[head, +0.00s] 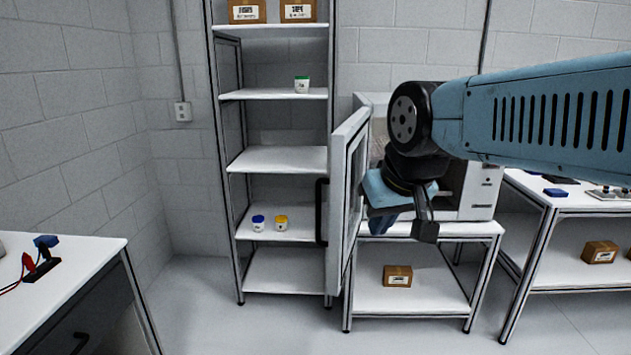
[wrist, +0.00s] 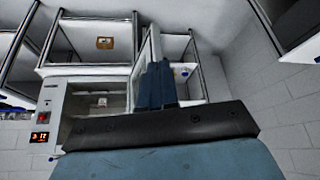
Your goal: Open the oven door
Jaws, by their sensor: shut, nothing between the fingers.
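The oven (head: 482,192) is a white box on a white-topped metal stand. Its door (head: 347,190) stands wide open on the left, swung out toward me, with a black vertical handle (head: 321,212) on its far-left face. My gripper (head: 425,232) is shut and empty, in front of the oven opening and to the right of the door, apart from the handle. In the wrist view the oven's lit control panel (wrist: 42,128) and open cavity (wrist: 95,112) show at left. The shut blue fingers (wrist: 158,85) overlap the door (wrist: 150,48) there. My arm hides part of the oven.
A tall shelf rack (head: 277,160) with jars and boxes stands behind the door. A small carton (head: 397,276) lies on the stand's lower shelf. A bench (head: 567,200) is at right, another table (head: 60,275) at left. Floor between them is clear.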

